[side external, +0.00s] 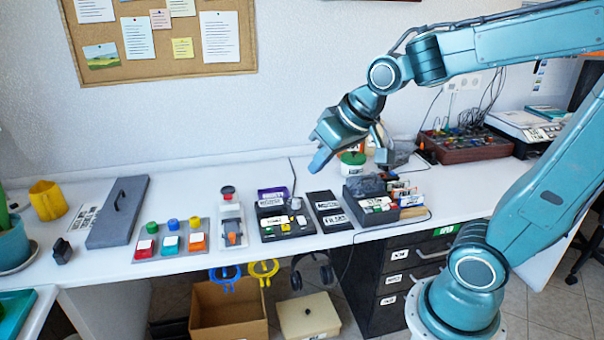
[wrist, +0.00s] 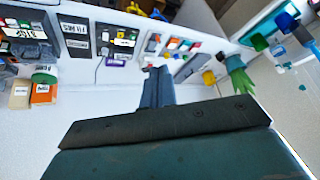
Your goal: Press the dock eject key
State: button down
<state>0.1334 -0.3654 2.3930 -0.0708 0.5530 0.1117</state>
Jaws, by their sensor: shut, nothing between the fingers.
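A black unit (side external: 266,237) with a purple label, white and yellow pieces and a small round knob lies mid-table; it looks like the dock. It also shows near the top of the wrist view (wrist: 101,45). I cannot single out the eject key; the parts are too small to read. My gripper (side external: 319,168) is shut and empty, in the air above and behind the unit, clear of the table. In the wrist view its fingers (wrist: 158,86) point up the picture, apart from the unit.
Right of the unit are a flat black labelled plate (side external: 330,211) and a black bin of cards (side external: 404,213). Left are a white stand with a red-topped knob (side external: 228,211), coloured button blocks (side external: 170,243) and a grey handled panel (side external: 118,212). The table behind is mostly bare.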

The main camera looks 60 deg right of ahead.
jog(key=w+d+f+m, duration=0.2)
jog(key=w+d+f, duration=0.2)
jog(key=w, duration=0.5)
jog(key=m+t+h, duration=0.1)
jog(key=m+t, duration=0.2)
jog(key=m, duration=0.4)
send_over(288, 227)
notch_tip(288, 227, down, 20)
jog(key=shift+a+f, duration=0.1)
jog(key=shift+f, duration=4.2)
